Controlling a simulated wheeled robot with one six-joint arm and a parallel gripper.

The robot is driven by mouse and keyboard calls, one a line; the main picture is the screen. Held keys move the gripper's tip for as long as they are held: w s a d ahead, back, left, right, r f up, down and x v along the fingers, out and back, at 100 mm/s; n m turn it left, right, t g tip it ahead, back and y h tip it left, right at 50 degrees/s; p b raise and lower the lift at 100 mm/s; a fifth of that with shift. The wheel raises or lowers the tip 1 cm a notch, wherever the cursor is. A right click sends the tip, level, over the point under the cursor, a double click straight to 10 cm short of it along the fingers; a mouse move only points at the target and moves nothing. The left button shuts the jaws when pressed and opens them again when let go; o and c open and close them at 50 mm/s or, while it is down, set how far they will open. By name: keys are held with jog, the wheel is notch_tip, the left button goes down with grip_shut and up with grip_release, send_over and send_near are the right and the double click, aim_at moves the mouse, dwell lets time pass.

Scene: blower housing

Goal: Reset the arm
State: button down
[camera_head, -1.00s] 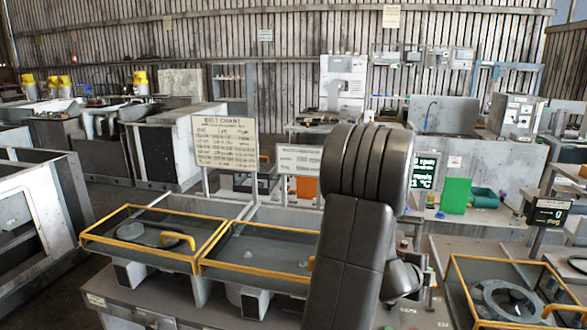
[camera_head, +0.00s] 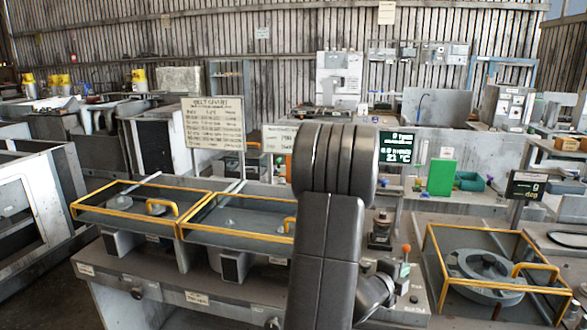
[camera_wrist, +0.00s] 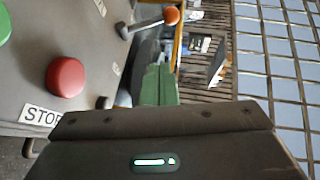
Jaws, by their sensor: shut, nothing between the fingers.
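My arm (camera_head: 328,215) stands folded up in the middle of the head view, dark grey, with a ribbed rounded joint on top. My gripper is hidden behind it there. In the wrist view my gripper (camera_wrist: 160,120) shows as a dark grey body along the bottom edge, with a small green light on it. It is shut and holds nothing. A red button (camera_wrist: 66,77) beside a STOP label and an orange-knobbed lever (camera_wrist: 171,16) are beyond it, apart from it.
Yellow-framed trays (camera_head: 140,208) stand on the bench left of my arm. Another yellow-framed tray (camera_head: 480,238) with a round part stands at right. A belt chart sign (camera_head: 213,123) rises behind the left trays. A green box (camera_head: 441,177) sits on the bench behind.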

jog(key=shift+s+a+r, duration=0.15)
jog(key=shift+s+a, duration=0.05)
jog(key=shift+a, duration=0.25)
jog(key=shift+s+a+r, duration=0.1)
jog(key=shift+s+a, duration=0.05)
jog(key=shift+a, duration=0.3)
jog(key=shift+s+a+r+b, duration=0.15)
jog(key=shift+s+a+b, duration=0.15)
jog(key=shift+s+a, duration=0.1)
jog(key=shift+d, duration=0.1)
